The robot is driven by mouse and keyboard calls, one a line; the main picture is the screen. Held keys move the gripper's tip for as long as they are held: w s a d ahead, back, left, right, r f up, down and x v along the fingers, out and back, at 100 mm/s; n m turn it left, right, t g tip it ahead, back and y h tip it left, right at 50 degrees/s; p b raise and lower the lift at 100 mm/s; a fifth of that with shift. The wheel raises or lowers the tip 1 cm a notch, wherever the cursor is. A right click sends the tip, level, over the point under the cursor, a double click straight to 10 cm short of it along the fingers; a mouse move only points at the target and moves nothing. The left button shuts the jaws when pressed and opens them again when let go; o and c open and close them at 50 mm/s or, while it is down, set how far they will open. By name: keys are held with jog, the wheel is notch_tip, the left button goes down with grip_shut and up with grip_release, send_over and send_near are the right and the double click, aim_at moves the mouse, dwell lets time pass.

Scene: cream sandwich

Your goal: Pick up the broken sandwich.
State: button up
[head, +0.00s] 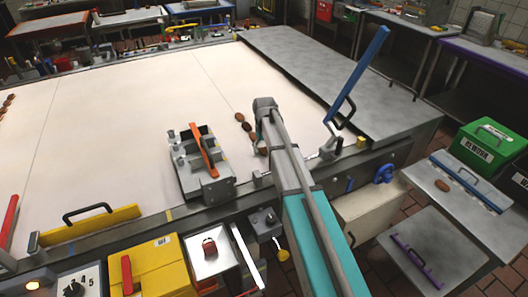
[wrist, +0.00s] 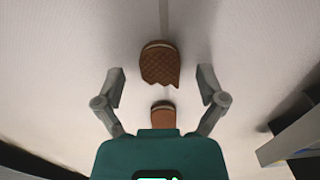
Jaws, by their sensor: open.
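The broken sandwich (wrist: 160,63) is a brown, waffle-patterned cookie sandwich with a pale cream edge and a jagged bite-like lower edge. It lies flat on the pale belt, in line with the gap between the fingertips in the wrist view. My gripper (wrist: 161,73) is open and empty, one finger on each side of it, with no visible contact. A second sandwich (wrist: 163,114) lies nearer my palm, its lower part hidden by the palm. In the head view my arm partly hides the spot, so I cannot tell which sandwich is the broken one.
A grey machine with an orange handle (head: 203,150) stands left of my arm. A blue lever (head: 357,75) rises at right. More sandwiches lie at the far left.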

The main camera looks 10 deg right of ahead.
aim_at(264, 149)
jog(key=c, duration=0.8)
jog(key=shift+r, duration=0.15)
notch_tip(264, 149, up, 3)
jog(key=p, duration=0.3)
jog(key=s+r+p, duration=0.3)
jog(key=s, duration=0.1)
jog(key=s+r+p, duration=0.3)
jog(key=s, duration=0.2)
jog(key=s+r+p, duration=0.3)
jog(key=s+p, duration=0.1)
jog(key=s, duration=0.1)
jog(key=shift+d+r, duration=0.1)
jog(key=shift+r, duration=0.25)
